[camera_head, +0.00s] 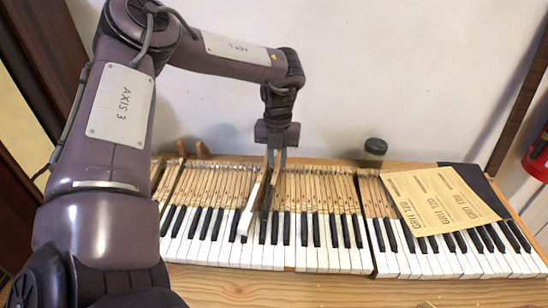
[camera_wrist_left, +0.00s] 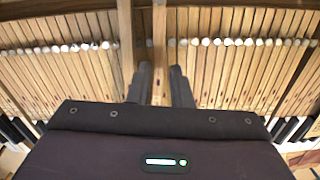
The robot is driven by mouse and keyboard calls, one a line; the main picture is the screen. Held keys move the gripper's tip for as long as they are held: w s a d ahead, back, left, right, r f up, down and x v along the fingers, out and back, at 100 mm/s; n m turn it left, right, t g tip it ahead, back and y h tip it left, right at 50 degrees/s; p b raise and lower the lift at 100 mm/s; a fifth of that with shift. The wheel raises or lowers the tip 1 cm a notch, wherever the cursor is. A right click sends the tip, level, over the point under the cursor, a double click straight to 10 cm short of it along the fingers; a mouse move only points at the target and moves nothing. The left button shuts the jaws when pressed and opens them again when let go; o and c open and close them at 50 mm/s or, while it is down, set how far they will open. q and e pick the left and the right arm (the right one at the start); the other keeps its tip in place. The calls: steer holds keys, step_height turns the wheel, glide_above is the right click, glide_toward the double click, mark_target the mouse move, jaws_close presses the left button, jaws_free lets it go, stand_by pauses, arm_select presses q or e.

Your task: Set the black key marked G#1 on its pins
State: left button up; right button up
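My left gripper (camera_head: 277,162) points down over the wooden rear part of the keyboard. In the left wrist view its fingers (camera_wrist_left: 163,84) close on the wooden shank (camera_wrist_left: 160,45) of a key that stands above the row. In the head view this key shows as a black key (camera_head: 267,202), its dark front end low among the key tops. A raised key with a pale side (camera_head: 251,205) stands tilted just left of it. No G#1 mark is readable, and the pins under the held key are hidden. My right gripper is out of view.
Seated keys (camera_head: 330,235) fill both sides closely. A sandpaper sheet marked GRIT 120 (camera_head: 440,200) lies over the right keys. A dark-lidded jar (camera_head: 374,152) stands behind. The wooden front ledge (camera_head: 270,288) is mostly clear. A wall rises behind.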

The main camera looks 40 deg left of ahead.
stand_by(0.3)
arm_select(q)
steer(key=shift+f+b, duration=0.5)
steer(key=shift+f, duration=0.1)
steer(key=shift+s+a+f+b, duration=0.2)
steer(key=shift+a+f+b, duration=0.15)
steer(key=shift+f+b, duration=0.15)
steer(key=shift+c, duration=0.3)
